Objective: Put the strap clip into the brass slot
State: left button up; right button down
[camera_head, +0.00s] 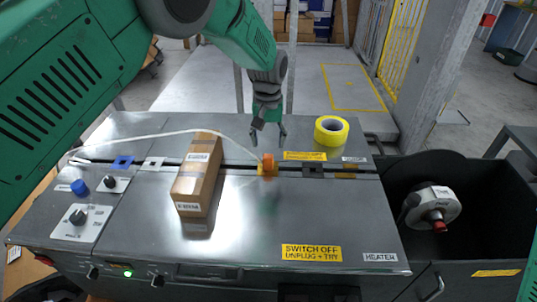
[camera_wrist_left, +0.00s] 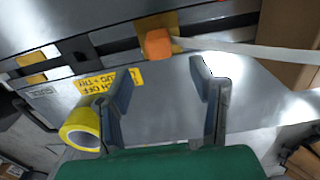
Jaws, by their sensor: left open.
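The strap clip (camera_head: 268,164) is a small orange block at the end of a white strap (camera_head: 170,135). It stands upright at the seam of the metal bench, over a brass-coloured slot plate (camera_head: 261,171). In the left wrist view the clip (camera_wrist_left: 158,44) shows in front of the brass plate (camera_wrist_left: 154,22). I cannot tell how deep it sits. My left gripper (camera_head: 270,135) is open and empty, above the bench and beyond the clip. In the left wrist view its fingers (camera_wrist_left: 168,73) are apart, with the clip past their tips. My right gripper is not in view.
A cardboard box (camera_head: 197,175) stands left of the clip. A yellow tape roll (camera_head: 331,130) lies right of the gripper. Other plates sit along the seam, including blue (camera_head: 123,162) and dark (camera_head: 312,171) ones. A black bin (camera_head: 480,215) is at the right.

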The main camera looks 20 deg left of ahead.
pick_arm(q)
jog(key=shift+r, duration=2.2)
